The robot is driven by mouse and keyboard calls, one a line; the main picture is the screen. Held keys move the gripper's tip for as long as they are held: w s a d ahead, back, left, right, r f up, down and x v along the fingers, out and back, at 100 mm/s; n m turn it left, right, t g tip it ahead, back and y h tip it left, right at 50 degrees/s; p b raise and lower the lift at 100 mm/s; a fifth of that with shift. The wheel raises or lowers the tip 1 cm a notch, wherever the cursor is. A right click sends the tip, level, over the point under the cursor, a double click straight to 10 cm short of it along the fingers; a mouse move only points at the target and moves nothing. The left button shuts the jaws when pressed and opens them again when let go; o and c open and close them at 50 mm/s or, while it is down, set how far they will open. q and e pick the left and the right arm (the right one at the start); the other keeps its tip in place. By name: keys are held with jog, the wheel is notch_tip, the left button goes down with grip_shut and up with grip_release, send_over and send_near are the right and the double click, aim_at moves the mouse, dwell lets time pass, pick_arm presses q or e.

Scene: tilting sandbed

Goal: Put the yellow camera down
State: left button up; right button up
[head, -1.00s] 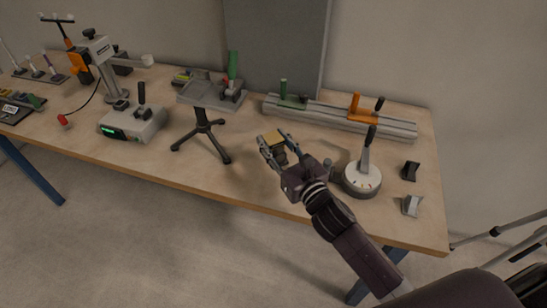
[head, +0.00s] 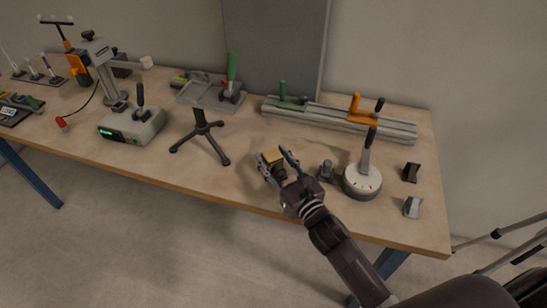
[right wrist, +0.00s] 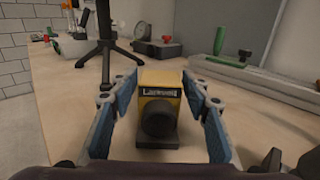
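The yellow camera (head: 272,156) is a small yellow box with a dark lens, upright over the front middle of the workbench. In the right wrist view the fingertips (right wrist: 161,78) meet the camera's sides. I cannot tell whether its underside touches the wood. My left gripper is not in view.
On the workbench (head: 220,185), a black-legged stand (head: 203,130) is left of the camera. A grey rail (head: 340,118) lies behind. Bare wood lies in front.

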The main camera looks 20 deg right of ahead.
jog(key=shift+o, duration=0.6)
jog(key=shift+r, duration=0.1)
jog(key=shift+r, duration=0.1)
jog(key=s, duration=0.3)
jog(key=s+d+b, duration=0.1)
jog(key=s, duration=0.2)
jog(key=s+d, duration=0.1)
jog(key=s, duration=0.3)
jog(key=shift+s, duration=0.1)
jog(key=shift+s+d, duration=0.15)
jog(key=shift+s, duration=0.7)
